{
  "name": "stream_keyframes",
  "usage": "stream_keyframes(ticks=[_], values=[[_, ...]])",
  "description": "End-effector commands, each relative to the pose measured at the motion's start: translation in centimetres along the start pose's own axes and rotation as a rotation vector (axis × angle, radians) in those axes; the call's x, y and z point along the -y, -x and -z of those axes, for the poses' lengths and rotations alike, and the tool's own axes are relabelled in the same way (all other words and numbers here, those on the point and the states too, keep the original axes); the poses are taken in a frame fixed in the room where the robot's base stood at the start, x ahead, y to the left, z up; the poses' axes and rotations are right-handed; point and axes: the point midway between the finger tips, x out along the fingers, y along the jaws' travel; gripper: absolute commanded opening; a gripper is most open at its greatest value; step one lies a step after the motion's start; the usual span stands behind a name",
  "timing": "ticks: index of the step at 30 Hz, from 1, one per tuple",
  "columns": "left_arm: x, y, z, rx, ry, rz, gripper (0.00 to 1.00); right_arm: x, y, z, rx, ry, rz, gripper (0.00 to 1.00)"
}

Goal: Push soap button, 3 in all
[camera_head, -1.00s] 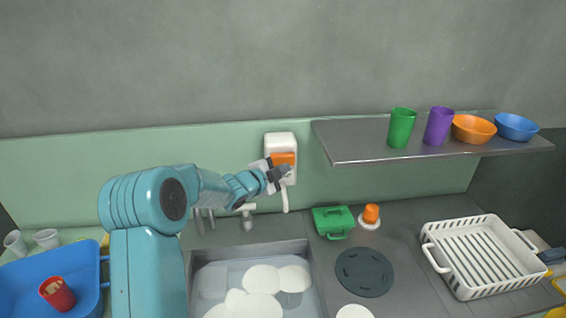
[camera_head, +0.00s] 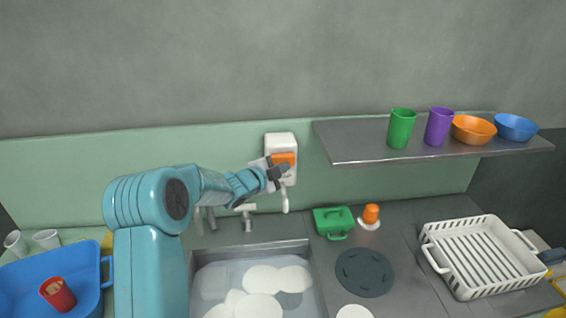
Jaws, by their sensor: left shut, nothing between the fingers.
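A white soap dispenser (camera_head: 279,143) is fixed to the green wall panel above the sink. Its orange button (camera_head: 284,159) faces out and its lower edge is partly covered by my gripper. A thin white spout hangs below it. My left gripper (camera_head: 284,171) is shut and empty, at the lower part of the button. I cannot tell if the fingertips touch it. My right gripper is not in view.
The sink (camera_head: 256,246) below holds several white plates and has a tap (camera_head: 247,218). A grey shelf (camera_head: 350,145) with cups and bowls juts out to the right. A green box (camera_head: 333,222), an orange-topped item (camera_head: 371,214) and a white rack (camera_head: 466,222) stand right. A blue tub (camera_head: 25,275) is left.

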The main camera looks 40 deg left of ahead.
Motion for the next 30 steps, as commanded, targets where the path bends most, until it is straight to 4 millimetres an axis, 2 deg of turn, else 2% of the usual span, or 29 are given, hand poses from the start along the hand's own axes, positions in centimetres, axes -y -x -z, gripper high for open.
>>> stream_keyframes(ticks=[30], values=[[0.48,-0.58,-0.4,0.0,0.0,0.0,0.0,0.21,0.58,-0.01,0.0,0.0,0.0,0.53]])
